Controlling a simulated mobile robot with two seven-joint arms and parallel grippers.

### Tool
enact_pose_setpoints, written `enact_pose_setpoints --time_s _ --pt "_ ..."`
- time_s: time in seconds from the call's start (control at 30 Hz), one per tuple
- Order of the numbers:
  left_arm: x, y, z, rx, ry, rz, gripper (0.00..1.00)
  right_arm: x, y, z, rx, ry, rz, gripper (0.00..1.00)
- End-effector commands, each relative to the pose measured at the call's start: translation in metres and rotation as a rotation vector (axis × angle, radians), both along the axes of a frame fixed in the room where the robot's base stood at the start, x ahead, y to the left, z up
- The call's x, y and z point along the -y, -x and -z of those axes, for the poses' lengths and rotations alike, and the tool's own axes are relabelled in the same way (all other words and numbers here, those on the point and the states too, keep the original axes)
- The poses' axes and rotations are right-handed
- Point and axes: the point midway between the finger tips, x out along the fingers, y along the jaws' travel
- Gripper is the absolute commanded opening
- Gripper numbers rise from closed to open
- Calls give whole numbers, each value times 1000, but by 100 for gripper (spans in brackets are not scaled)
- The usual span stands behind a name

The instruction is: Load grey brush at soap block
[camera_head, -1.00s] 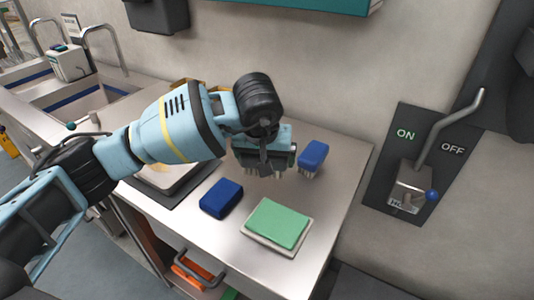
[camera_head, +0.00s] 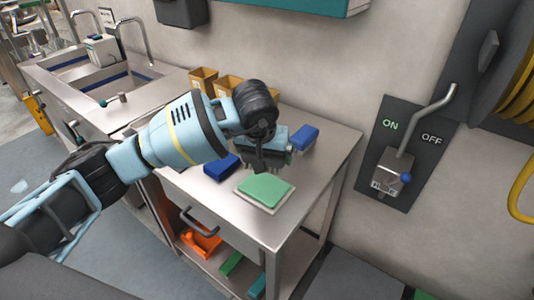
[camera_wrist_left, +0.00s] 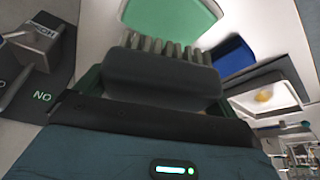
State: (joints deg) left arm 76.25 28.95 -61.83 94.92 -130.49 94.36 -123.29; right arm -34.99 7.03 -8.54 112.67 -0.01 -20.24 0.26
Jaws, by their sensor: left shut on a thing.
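My left gripper (camera_head: 264,153) is shut on the grey brush (camera_wrist_left: 162,78), above the steel table. The brush's bristles point down in the head view and towards the green slab in the left wrist view. The green slab, probably the soap block (camera_head: 265,189), lies flat on a pale base near the table's front. It also shows at the top of the left wrist view (camera_wrist_left: 172,14). The brush is behind the slab in the head view, apart from it. My right gripper is not in view.
Brown containers (camera_head: 203,80) stand behind my arm. A wall lever panel (camera_head: 404,150) is at the right. Bare table lies right of the slab.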

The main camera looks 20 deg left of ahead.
Motion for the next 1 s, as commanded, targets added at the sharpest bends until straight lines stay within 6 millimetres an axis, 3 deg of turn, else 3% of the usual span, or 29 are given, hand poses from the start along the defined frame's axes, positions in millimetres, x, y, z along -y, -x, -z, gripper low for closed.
enact_pose_setpoints --time_s 0.47,1.0 --pt "-1 0 4 0 -1 2 77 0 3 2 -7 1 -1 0" --pt "-1 1 51 -4 0 2 77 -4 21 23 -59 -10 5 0"
